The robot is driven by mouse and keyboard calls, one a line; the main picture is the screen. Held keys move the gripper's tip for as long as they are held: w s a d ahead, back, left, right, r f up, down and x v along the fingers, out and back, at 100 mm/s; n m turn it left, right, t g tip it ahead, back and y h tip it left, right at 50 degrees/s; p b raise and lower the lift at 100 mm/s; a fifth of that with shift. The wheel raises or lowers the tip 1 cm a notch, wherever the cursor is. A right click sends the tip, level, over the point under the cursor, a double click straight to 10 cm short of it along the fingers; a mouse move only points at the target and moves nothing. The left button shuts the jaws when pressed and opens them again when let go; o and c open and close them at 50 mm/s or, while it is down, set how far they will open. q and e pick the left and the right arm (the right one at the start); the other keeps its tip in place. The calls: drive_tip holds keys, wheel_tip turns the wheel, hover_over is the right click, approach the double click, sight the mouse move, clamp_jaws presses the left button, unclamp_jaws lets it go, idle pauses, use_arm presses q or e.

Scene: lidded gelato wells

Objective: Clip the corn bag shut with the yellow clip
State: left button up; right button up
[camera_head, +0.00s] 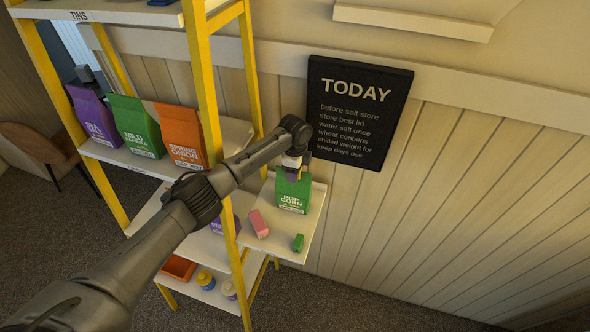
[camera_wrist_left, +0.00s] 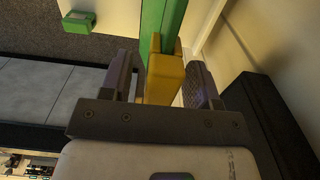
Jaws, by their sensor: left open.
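The green popcorn bag (camera_head: 292,195) stands upright on the small side shelf below the sign. It also shows as a green strip at the top of the left wrist view (camera_wrist_left: 165,25). The yellow clip (camera_wrist_left: 163,75) sits on the bag's top edge, with the edge between its jaws. My left gripper (camera_head: 292,168) is above the bag. In the left wrist view its fingers (camera_wrist_left: 160,84) are open, one on each side of the yellow clip, with a gap visible. The clip is mostly hidden by the gripper in the head view. My right gripper is not in view.
A pink clip (camera_head: 258,223) and a green clip (camera_head: 298,242) lie on the side shelf (camera_head: 310,222) in front of the bag. Purple, green and orange bags (camera_head: 181,135) stand on the yellow-framed rack to the left. A black sign (camera_head: 358,112) hangs on the wall close behind.

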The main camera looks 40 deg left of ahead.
use_arm(q)
drive_tip(key=shift+r, duration=0.1)
wheel_tip(320, 180, up, 14)
drive_tip(key=b, duration=0.3)
idle(0.3)
drive_tip(key=shift+f, duration=0.2)
idle(0.3)
